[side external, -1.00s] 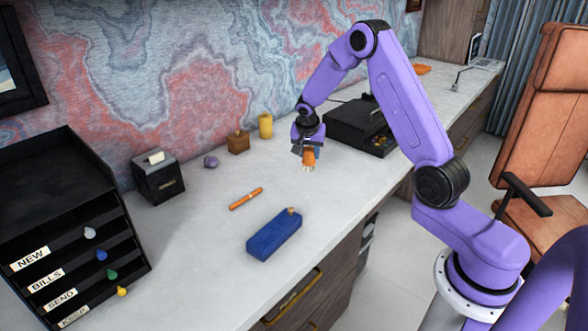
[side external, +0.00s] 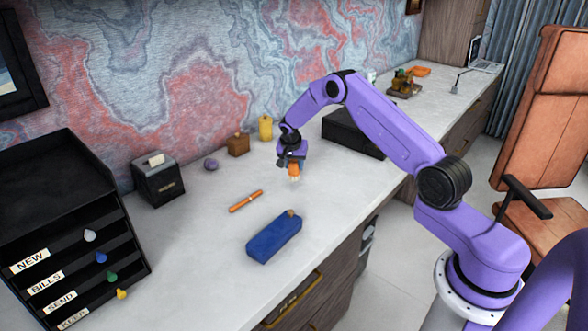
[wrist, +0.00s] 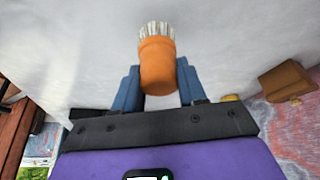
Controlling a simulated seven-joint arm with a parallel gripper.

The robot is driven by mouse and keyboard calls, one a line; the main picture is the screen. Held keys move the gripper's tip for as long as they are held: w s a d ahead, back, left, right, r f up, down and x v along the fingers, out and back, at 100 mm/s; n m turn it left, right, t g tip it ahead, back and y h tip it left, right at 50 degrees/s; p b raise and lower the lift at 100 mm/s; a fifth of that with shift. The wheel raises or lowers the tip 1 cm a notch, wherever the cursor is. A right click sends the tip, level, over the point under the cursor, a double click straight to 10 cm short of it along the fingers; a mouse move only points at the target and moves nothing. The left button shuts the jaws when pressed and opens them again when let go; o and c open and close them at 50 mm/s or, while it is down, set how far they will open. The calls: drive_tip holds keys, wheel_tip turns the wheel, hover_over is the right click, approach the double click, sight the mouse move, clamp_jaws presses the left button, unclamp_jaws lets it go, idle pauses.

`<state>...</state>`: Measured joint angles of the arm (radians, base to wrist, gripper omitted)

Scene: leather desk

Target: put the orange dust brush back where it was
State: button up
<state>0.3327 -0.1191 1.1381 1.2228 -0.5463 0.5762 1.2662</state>
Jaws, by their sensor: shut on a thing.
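The orange dust brush (side external: 294,169) is held in my gripper (side external: 293,163) above the desk, its pale bristles pointing down in the side view. In the wrist view the brush (wrist: 157,65) sits between the two blue fingers of my gripper (wrist: 157,85), with its bristles at the far end. The fingers are shut on its orange body. The brush is clear of the desk, with bare desk beneath it.
An orange pen (side external: 246,201) and a blue case (side external: 274,237) lie in front. A purple lump (side external: 211,164), a brown block (side external: 238,145) and a yellow cylinder (side external: 265,128) stand near the wall. A black box (side external: 352,130) is to the right. Bare desk lies between.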

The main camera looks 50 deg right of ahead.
drive_tip(key=shift+f, duration=1.05)
drive_tip(key=shift+f, duration=0.2)
drive_tip(key=o, duration=1.1)
drive_tip(key=shift+r, duration=0.1)
drive_tip(key=v, duration=1.2)
drive_tip(key=shift+r, duration=0.15)
